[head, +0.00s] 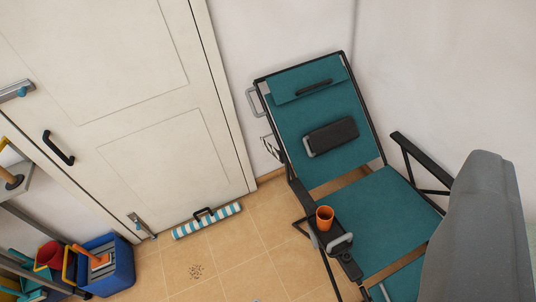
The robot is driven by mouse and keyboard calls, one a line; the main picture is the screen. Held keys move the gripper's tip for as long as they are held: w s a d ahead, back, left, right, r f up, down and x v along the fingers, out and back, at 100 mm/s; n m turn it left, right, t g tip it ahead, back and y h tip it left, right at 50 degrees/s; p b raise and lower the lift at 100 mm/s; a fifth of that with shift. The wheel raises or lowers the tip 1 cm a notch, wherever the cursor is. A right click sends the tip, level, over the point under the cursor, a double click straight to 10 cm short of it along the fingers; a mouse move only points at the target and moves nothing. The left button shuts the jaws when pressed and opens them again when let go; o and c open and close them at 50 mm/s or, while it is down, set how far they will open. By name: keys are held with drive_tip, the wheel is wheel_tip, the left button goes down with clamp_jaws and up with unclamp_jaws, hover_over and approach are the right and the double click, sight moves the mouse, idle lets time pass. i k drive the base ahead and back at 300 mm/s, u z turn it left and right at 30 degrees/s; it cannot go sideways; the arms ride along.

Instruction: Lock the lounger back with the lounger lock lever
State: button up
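A teal lounger (360,215) with a black frame stands against the white wall on the right. Its back (290,115) leans up toward the wall and carries a dark headrest pad (331,137). A grey lever-like handle (341,243) sits on the near left armrest, just beside an orange cup (324,218). A grey loop handle (253,102) sticks out from the left side of the back. I cannot tell for sure which is the lock lever, or whether it is locked. My gripper is not in view.
A large grey shape (480,235) covers the lounger's right side. A white door (120,100) is at left, with a striped roll (206,221) at its foot. A blue crate (106,266) with items stands at lower left. Tiled floor (215,265) between crate and lounger is mostly clear.

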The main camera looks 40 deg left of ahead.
sight(314, 239)
drive_tip(key=u, duration=0.95)
drive_tip(key=i, duration=1.65)
drive_tip(key=u, duration=0.5)
drive_tip(key=k, duration=2.2)
drive_tip(key=z, duration=0.5)
